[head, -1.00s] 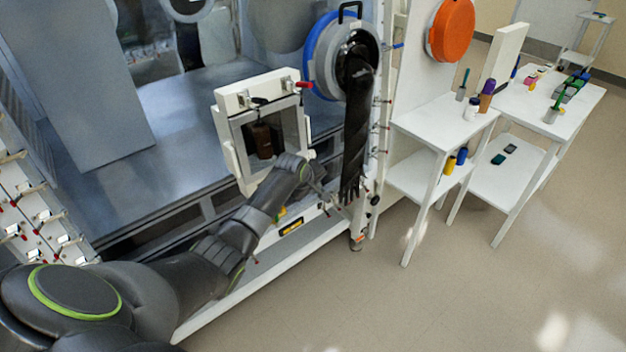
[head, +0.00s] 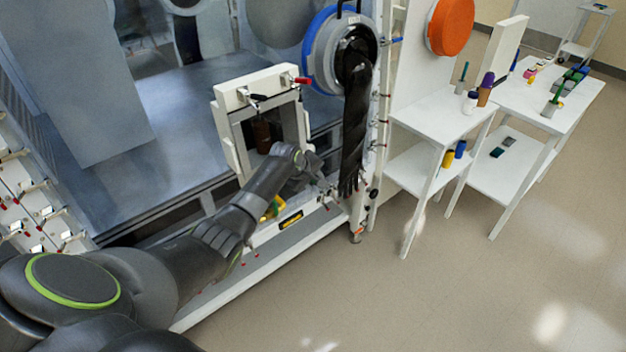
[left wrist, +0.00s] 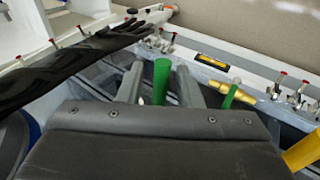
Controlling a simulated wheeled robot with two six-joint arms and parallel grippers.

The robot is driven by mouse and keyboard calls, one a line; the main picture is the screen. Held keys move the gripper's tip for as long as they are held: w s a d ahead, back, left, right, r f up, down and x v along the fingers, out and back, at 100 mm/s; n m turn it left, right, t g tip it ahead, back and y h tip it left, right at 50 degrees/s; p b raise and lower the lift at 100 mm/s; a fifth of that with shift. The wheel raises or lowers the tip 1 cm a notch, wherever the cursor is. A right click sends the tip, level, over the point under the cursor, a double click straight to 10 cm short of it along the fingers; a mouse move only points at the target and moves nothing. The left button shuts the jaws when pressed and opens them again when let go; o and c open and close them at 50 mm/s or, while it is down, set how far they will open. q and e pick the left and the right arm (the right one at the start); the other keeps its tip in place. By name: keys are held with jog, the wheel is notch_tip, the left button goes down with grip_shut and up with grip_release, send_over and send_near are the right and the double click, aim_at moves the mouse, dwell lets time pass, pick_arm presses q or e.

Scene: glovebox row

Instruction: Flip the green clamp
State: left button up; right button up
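A green handle (left wrist: 161,82), which looks like the green clamp's, stands between the two fingers of my left gripper (left wrist: 159,86) in the left wrist view. Gaps show on both sides of it, so the gripper is open around it. The base of this handle is hidden behind the gripper body. In the head view my left gripper (head: 322,186) is at the lower frame of the glovebox, beside the hanging black glove, and the handle cannot be made out there. My right gripper is in neither view.
A long black glove (head: 354,130) hangs close to my gripper. A second, thinner green handle (left wrist: 229,97) and a brass fitting (left wrist: 232,88) lie to the right. Several red-tipped clamps (left wrist: 298,90) line the rail. White tables (head: 440,120) stand right; the floor is clear.

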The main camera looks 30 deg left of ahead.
pick_arm(q)
jog(key=shift+s+r, duration=0.1)
jog(key=shift+r, duration=0.05)
jog(key=shift+s+r, duration=0.1)
jog(key=shift+r, duration=0.1)
jog(key=b+v, duration=0.1)
jog(key=v, duration=1.5)
jog(key=shift+r, duration=0.35)
jog(key=shift+s+a, duration=0.1)
jog(key=shift+a, duration=0.05)
